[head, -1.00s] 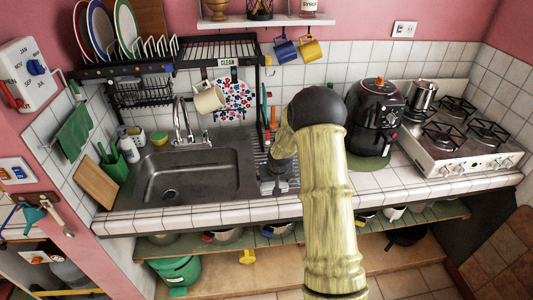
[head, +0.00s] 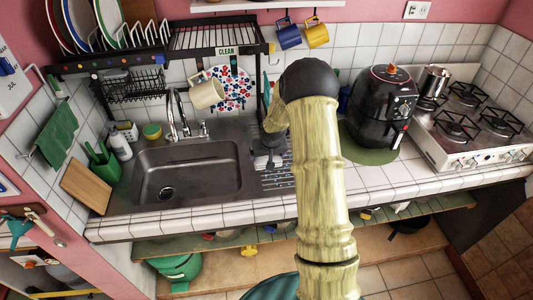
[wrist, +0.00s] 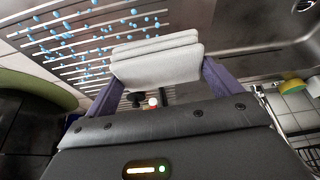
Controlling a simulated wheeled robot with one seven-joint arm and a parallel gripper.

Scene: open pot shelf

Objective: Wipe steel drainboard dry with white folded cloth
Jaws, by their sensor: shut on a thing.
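The white folded cloth (wrist: 155,62) is held between the two purple fingers of my gripper (wrist: 158,76) in the wrist view. Whether the cloth touches the steel is hard to tell. In the head view my gripper (head: 267,158) is over the drainboard (head: 277,180), right of the sink. My arm hides the drainboard's right part there, and the cloth is not clear in that view.
The sink basin (head: 190,172) is left of the drainboard. A black air fryer (head: 380,108) stands to the right on a green mat (head: 368,151).

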